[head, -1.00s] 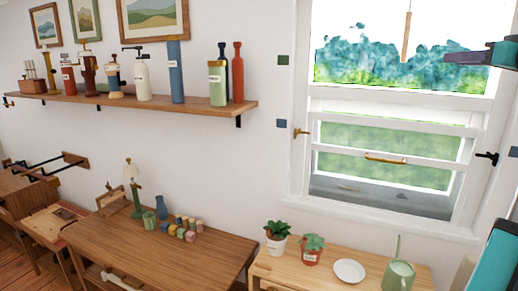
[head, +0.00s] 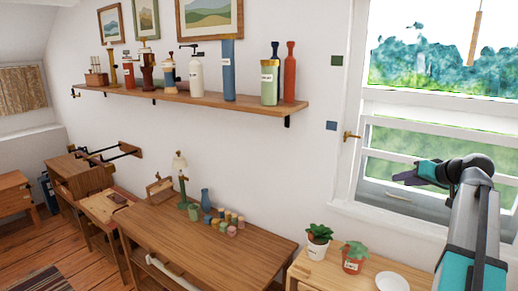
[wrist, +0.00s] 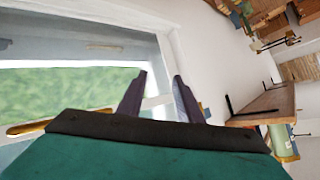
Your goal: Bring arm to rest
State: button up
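My gripper (head: 404,177) shows at the right of the head view, in front of the window's lower part, with my arm rising from the bottom right corner. In the wrist view my gripper (wrist: 160,88) has its two dark fingers apart, with nothing between them. Behind the fingers are the white window frame (wrist: 167,50) and the wall. My gripper touches nothing that I can see.
A wall shelf (head: 190,97) with bottles and grinders is left of the window (head: 430,120). Below stand a wooden desk (head: 215,255) with a lamp and small blocks, and a side table (head: 330,275) with potted plants and a white plate. Open air surrounds my gripper.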

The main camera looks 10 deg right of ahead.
jog(key=a+f+n+g+y, duration=0.1)
jog(key=a+f+g, duration=0.2)
jog(key=a+f, duration=1.15)
jog(key=a+f+g, duration=0.4)
jog(key=a+f, duration=0.7)
jog(key=f, duration=0.7)
jog(key=s+a+f+n+g, duration=0.1)
jog(key=s+a+f, duration=0.2)
jog(key=a+f, duration=0.15)
jog(key=s+a+f+g, duration=0.1)
jog(key=s+a+f, duration=0.1)
jog(key=a+f, duration=0.3)
jog(key=s+a+f+n+g+h, duration=0.2)
jog(key=s+a+f, duration=0.4)
jog(key=s+f, duration=0.4)
jog(key=s+f+g+b, duration=0.6)
jog(key=s+f+b, duration=0.3)
jog(key=s+f, duration=1.6)
notch_tip(320, 180, down, 3)
jog(key=shift+s+f+b, duration=0.1)
jog(key=shift+s+b, duration=0.2)
jog(key=shift+b, duration=0.1)
